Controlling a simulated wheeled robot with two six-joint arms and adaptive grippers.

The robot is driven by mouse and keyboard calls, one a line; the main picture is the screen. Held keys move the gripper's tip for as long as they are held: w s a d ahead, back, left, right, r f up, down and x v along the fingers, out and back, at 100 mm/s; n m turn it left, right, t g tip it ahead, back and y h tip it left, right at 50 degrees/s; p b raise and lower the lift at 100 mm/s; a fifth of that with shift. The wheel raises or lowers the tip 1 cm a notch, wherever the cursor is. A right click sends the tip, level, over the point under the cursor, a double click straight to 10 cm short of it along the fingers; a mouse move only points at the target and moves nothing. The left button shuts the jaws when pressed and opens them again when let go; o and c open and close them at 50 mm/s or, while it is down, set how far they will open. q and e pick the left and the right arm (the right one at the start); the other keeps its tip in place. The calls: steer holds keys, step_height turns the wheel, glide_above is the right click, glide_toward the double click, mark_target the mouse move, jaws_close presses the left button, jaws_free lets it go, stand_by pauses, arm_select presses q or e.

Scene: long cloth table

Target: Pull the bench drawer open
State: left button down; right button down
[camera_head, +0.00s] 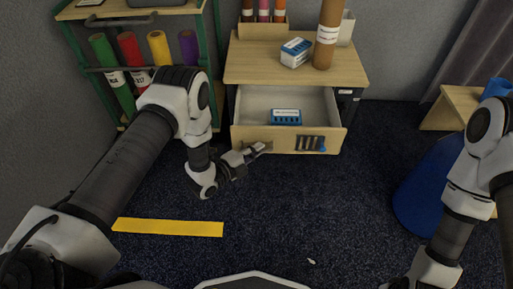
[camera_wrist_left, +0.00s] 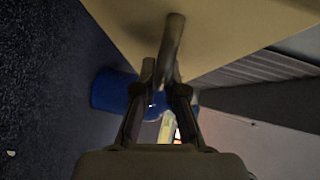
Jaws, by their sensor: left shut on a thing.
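The wooden bench drawer (camera_head: 245,137) is pulled out of the bench (camera_head: 245,70), with its inside showing in the head view. A small blue-and-white box (camera_head: 286,117) lies in it. My left gripper (camera_head: 256,150) is at the left part of the drawer front. In the left wrist view, its fingers (camera_wrist_left: 158,98) are shut on a round grey bar handle (camera_wrist_left: 171,48) beside the pale drawer front (camera_wrist_left: 225,30). The handle is mostly hidden in the head view. My right arm is at the right, but its gripper is out of view.
A blue-and-white box (camera_head: 295,52) and a brown tube (camera_head: 327,35) stand on the bench. A rack of coloured rolls (camera_head: 131,50) stands left. A blue bin (camera_head: 425,185) stands right.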

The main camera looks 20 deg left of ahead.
arm_select(q)
steer(key=c, duration=1.2)
jaws_free()
steer(key=v, duration=1.2)
steer(key=shift+w+r, duration=0.1)
